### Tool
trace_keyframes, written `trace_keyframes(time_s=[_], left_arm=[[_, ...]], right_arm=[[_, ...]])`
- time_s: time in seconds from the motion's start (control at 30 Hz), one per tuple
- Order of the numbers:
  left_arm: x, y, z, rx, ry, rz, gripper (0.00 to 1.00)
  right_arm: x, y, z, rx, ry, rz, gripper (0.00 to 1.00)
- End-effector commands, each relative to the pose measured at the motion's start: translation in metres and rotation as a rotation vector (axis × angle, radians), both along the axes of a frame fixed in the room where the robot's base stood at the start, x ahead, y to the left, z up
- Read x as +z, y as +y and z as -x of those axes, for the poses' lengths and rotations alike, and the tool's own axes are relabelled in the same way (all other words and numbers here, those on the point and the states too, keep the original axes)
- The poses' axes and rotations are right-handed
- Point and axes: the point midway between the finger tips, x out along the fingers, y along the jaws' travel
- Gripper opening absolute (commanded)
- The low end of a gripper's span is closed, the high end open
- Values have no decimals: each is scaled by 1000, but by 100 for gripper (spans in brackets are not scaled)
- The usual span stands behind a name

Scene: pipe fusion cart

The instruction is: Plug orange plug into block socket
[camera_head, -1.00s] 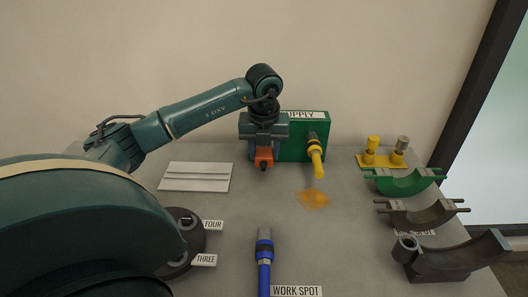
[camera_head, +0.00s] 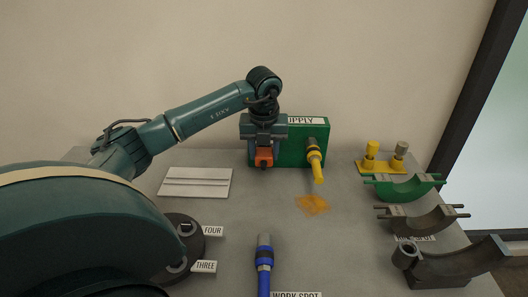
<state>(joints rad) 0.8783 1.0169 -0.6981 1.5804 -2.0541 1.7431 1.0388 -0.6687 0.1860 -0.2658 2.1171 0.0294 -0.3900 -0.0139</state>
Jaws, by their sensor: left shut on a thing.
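The green supply block (camera_head: 291,148) stands at the back of the table, with a label reading partly "SUPPLY" on its top. My left gripper (camera_head: 264,148) is in front of the left part of its face, pointing down. It is shut on the orange plug (camera_head: 264,158), which shows just below the jaws. The gripper hides the block's left face, so I cannot tell whether the plug sits in a socket there. A yellow plug (camera_head: 317,166) juts from the right side of the block's face. My right gripper is not in view.
A blue hose end (camera_head: 264,258) lies front centre. An orange-brown patch (camera_head: 312,204) is on the table. A pale plate (camera_head: 195,182) lies left, a dark round holder (camera_head: 184,236) front left. Half-round clamps (camera_head: 404,187) and a yellow fitting (camera_head: 381,164) stand right.

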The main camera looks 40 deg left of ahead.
Motion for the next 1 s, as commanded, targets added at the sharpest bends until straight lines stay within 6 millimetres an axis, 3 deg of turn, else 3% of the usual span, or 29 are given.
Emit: trace_keyframes(time_s=[0.17, 0.2, 0.5, 0.77, 1.0], left_arm=[[1, 3, -4, 0, -2, -1, 17], [0, 3, -4, 0, -1, 0, 44], [0, 3, -3, -1, -1, -1, 67], [0, 3, -3, -1, 0, 0, 67], [35, -1, -1, -1, -6, 0, 67]], right_arm=[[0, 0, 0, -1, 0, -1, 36], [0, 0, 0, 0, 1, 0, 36], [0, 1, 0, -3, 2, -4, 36], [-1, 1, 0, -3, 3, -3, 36], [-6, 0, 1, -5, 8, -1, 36]])
